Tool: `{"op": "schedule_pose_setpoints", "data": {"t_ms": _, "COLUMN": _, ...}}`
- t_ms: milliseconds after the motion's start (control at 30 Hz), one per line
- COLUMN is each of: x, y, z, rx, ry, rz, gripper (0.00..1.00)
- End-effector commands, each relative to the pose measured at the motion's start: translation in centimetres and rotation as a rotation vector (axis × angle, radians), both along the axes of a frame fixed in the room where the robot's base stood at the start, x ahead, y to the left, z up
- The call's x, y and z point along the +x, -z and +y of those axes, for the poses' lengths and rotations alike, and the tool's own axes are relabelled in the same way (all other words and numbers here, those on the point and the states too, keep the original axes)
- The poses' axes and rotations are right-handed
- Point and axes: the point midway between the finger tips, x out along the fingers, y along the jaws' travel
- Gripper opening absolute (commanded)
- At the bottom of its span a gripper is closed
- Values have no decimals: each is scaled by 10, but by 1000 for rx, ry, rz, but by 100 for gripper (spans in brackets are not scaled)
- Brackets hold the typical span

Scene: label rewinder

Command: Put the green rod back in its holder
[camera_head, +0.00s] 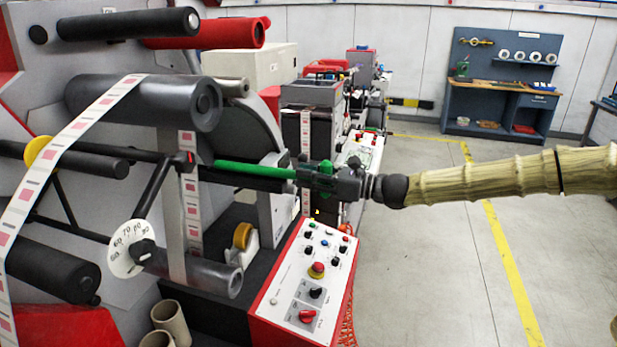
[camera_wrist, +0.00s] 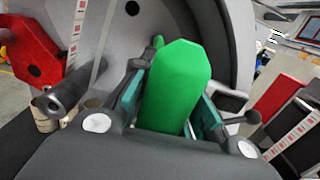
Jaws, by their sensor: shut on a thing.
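The green rod (camera_head: 250,168) runs roughly level to the left from my gripper (camera_head: 312,179), in front of the label machine. My gripper is shut on the rod near its right end. In the wrist view the rod's broad green end (camera_wrist: 178,85) sits between the two fingers of my gripper (camera_wrist: 170,108). A small green part also shows beyond it there. A dark bar lies just below the rod in the head view. I cannot tell which part is the holder, or whether the rod touches it.
A red-edged control panel (camera_head: 306,268) with knobs and buttons lies below my gripper. Black rollers (camera_head: 150,100) and a label strip (camera_head: 62,150) are at the left. Open floor (camera_head: 430,270) with a yellow line is at the right. A blue workbench (camera_head: 505,100) stands far behind.

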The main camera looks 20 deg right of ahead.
Motion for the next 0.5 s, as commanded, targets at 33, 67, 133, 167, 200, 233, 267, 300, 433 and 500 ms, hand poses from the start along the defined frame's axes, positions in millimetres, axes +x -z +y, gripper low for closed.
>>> {"op": "schedule_pose_setpoints", "data": {"t_ms": 33, "x": 0, "y": 1, "z": 0, "rx": 0, "ry": 0, "rz": 0, "gripper": 0}}
{"op": "schedule_pose_setpoints", "data": {"t_ms": 67, "x": 0, "y": 1, "z": 0, "rx": 0, "ry": 0, "rz": 0, "gripper": 0}}
{"op": "schedule_pose_setpoints", "data": {"t_ms": 133, "x": 0, "y": 3, "z": 0, "rx": 0, "ry": 0, "rz": 0, "gripper": 0}}
{"op": "schedule_pose_setpoints", "data": {"t_ms": 167, "x": 0, "y": 3, "z": 0, "rx": 0, "ry": 0, "rz": 0, "gripper": 0}}
{"op": "schedule_pose_setpoints", "data": {"t_ms": 200, "x": 0, "y": 4, "z": 0, "rx": 0, "ry": 0, "rz": 0, "gripper": 0}}
{"op": "schedule_pose_setpoints", "data": {"t_ms": 233, "x": 0, "y": 5, "z": 0, "rx": 0, "ry": 0, "rz": 0, "gripper": 0}}
{"op": "schedule_pose_setpoints", "data": {"t_ms": 267, "x": 0, "y": 6, "z": 0, "rx": 1, "ry": 0, "rz": -1, "gripper": 0}}
{"op": "schedule_pose_setpoints", "data": {"t_ms": 300, "x": 0, "y": 6, "z": 0, "rx": 1, "ry": 0, "rz": -1, "gripper": 0}}
{"op": "schedule_pose_setpoints", "data": {"t_ms": 433, "x": 0, "y": 9, "z": 0, "rx": 1, "ry": 0, "rz": -1, "gripper": 0}}
{"op": "schedule_pose_setpoints", "data": {"t_ms": 500, "x": 0, "y": 11, "z": 1, "rx": 1, "ry": 0, "rz": -1, "gripper": 0}}
